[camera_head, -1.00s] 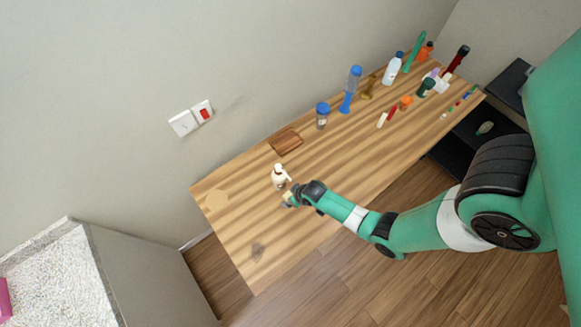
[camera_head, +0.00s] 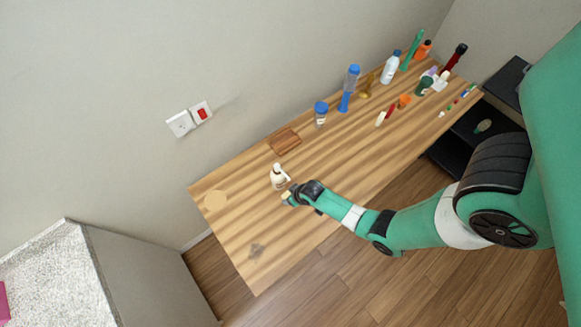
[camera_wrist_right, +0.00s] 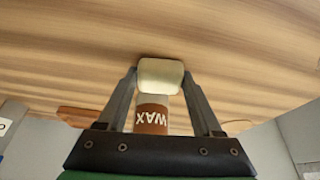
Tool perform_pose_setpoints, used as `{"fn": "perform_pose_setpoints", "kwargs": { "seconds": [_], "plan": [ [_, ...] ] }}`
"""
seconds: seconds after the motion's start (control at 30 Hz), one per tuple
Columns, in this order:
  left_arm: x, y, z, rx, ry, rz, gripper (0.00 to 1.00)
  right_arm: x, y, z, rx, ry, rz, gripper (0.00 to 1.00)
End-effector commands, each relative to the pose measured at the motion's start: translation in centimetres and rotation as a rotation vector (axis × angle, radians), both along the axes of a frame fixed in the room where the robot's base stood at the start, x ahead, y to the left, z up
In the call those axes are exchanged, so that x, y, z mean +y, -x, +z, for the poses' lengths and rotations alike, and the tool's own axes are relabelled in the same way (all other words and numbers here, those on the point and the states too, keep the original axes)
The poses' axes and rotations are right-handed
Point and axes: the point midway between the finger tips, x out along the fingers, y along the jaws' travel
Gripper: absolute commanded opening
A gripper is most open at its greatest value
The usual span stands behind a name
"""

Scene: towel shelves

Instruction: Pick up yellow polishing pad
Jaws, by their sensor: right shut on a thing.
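The yellow polishing pad (camera_wrist_right: 160,74) is a pale yellow rounded block in the right wrist view, between the fingertips of my right gripper (camera_wrist_right: 158,80). In the head view the pad (camera_head: 286,195) is a small yellowish patch at the tip of my right gripper (camera_head: 288,198). My right gripper is shut on the pad, close over the wooden table. Whether the pad touches the table is hard to tell. My left gripper is not in view.
A white bottle (camera_head: 278,178) stands right beside the gripper; its brown WAX label (camera_wrist_right: 151,119) shows behind the pad. A brown wooden tray (camera_head: 284,141) lies near the wall. Several bottles crowd the table's far right end. The table's (camera_head: 235,226) left end is mostly clear.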

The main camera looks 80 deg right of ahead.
Motion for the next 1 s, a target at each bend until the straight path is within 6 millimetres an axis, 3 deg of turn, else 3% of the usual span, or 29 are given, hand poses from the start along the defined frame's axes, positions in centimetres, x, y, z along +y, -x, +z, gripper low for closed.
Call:
{"fn": "perform_pose_setpoints", "kwargs": {
  "seconds": [0.17, 0.3, 0.57, 0.8, 1.0],
  "plan": [
    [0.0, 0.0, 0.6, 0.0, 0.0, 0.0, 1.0, 0.0, 0.0, 1.3, -0.001, 0.001, 0.0, 0.15],
    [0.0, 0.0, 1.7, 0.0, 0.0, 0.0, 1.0, 0.0, 0.0, 3.8, -0.003, 0.0, -0.001, 0.15],
    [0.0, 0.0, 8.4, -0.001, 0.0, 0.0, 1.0, 3.0, 4.4, 10.6, 0.002, -0.002, 0.002, 0.15],
    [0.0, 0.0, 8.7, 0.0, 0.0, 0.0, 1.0, 6.7, 9.6, 12.1, 0.003, 0.0, 0.007, 0.15],
    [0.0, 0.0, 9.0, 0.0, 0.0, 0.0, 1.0, 7.9, 11.4, 12.9, 0.0, 0.0, 0.003, 0.15]
  ]
}}
